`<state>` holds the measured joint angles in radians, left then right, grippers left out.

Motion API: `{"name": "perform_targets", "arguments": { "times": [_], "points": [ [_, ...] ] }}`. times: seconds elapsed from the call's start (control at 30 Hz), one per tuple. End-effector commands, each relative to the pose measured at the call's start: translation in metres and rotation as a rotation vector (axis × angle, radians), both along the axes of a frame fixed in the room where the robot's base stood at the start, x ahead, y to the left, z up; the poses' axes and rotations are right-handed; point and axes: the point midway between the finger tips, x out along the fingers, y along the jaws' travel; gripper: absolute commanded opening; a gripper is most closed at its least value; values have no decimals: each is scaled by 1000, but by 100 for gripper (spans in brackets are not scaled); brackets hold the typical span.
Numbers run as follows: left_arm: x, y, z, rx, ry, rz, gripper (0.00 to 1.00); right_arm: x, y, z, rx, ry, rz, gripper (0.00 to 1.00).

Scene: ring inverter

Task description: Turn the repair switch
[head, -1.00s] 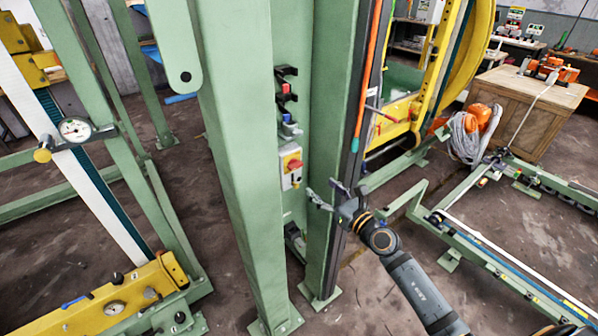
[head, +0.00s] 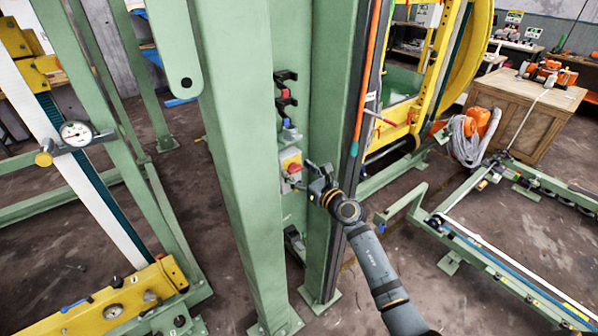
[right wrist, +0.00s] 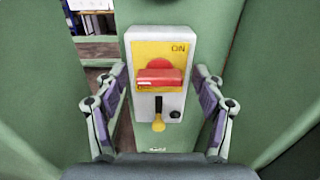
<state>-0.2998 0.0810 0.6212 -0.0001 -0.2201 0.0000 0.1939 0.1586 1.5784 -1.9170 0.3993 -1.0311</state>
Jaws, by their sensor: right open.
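The repair switch (right wrist: 159,75) is a red rotary knob on a yellow plate marked ON, set in a grey-white box (right wrist: 140,108). Its red handle lies horizontal in the right wrist view. In the head view the switch (head: 293,167) sits on the green frame between two posts, partly hidden by my gripper. My right gripper (head: 302,176) is right in front of it. In the right wrist view the fingers of the gripper (right wrist: 160,108) are spread wide on either side of the box, with nothing between them visibly held. My left gripper is not in view.
Green posts (head: 240,170) stand close on the left and right (head: 333,110) of the switch. Black holders (head: 286,90) with small red and blue parts are above it. A yellow key-like tab (right wrist: 158,122) and black knob (right wrist: 175,114) sit below the handle.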

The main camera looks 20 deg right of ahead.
Motion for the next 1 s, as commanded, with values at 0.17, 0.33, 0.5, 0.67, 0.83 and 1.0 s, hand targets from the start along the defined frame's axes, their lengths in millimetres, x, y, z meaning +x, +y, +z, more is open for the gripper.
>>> {"name": "perform_targets", "arguments": {
  "times": [0.17,0.33,0.5,0.67,0.83,1.0],
  "points": [
    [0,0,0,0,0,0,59,0,0,0,0,0,0,68],
    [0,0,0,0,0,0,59,0,0,0,1,0,0,45],
    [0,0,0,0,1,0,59,0,0,0,1,0,0,22],
    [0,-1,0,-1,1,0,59,-1,0,0,3,1,0,15],
    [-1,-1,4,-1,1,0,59,-1,0,1,32,12,0,15],
    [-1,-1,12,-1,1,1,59,0,0,2,110,41,0,15]
  ]
}}
